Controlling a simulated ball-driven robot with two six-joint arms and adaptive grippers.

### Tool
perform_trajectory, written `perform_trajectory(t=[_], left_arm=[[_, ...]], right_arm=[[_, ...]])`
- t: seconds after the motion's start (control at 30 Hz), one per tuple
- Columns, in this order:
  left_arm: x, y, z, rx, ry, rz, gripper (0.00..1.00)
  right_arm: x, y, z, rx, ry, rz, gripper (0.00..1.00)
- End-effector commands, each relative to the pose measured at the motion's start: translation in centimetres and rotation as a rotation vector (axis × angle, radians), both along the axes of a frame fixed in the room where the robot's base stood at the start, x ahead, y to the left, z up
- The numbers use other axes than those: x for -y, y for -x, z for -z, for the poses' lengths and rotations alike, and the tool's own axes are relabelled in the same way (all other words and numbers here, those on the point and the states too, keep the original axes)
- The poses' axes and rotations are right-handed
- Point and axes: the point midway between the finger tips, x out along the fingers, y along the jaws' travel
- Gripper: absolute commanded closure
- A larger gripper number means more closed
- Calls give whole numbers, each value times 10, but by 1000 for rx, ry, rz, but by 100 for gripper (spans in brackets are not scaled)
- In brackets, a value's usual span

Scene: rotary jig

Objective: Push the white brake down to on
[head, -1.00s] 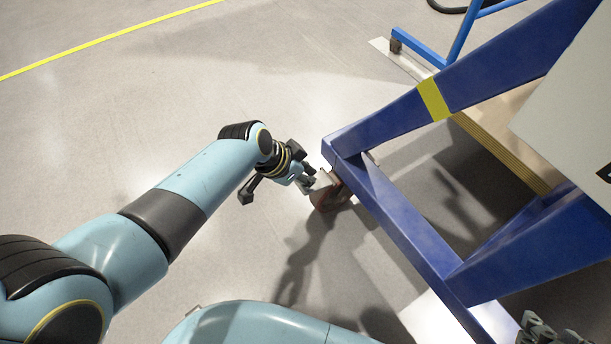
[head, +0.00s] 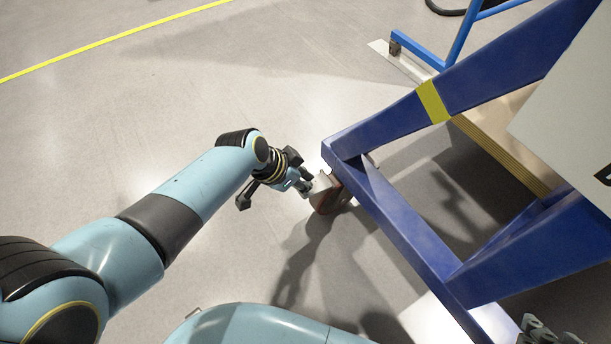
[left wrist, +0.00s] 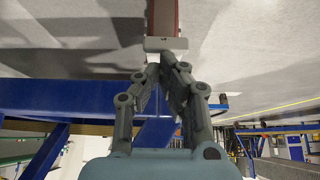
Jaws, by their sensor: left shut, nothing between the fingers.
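The white brake (head: 321,184) is a small pale pedal on a caster with a reddish-brown wheel (head: 328,206), under the corner of the blue frame (head: 385,205). My left gripper (head: 306,187) is shut and empty, at the left edge of the brake in the head view. In the left wrist view its fingertips (left wrist: 169,60) meet just below the pale brake plate (left wrist: 166,44), touching it or very close. The red wheel (left wrist: 163,16) shows beyond the plate. Whether the brake is down cannot be told. My right gripper (head: 540,330) shows only partly at the bottom right.
The blue frame's beams spread to the right, one with a yellow band (head: 433,101). A pale panel (head: 570,110) is at the right edge. Another blue structure (head: 425,52) stands at the top. Grey floor left of the frame is clear, with a yellow line (head: 110,40).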

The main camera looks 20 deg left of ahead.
Motion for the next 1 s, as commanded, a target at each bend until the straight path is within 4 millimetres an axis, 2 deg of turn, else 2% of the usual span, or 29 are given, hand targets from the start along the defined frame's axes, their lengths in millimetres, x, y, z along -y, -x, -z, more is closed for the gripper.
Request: perform_trajectory(t=[0.33, 0.6, 1.0], left_arm=[[-7, 11, 18, -7, -2, 2, 100], [-10, 14, 31, -5, -1, 0, 100], [-11, 14, 35, -2, -1, 1, 100]], right_arm=[[0, -4, 0, 20, 0, -1, 60], [0, -1, 9, 64, 0, -4, 60], [0, -2, 11, 94, -1, -5, 60]])
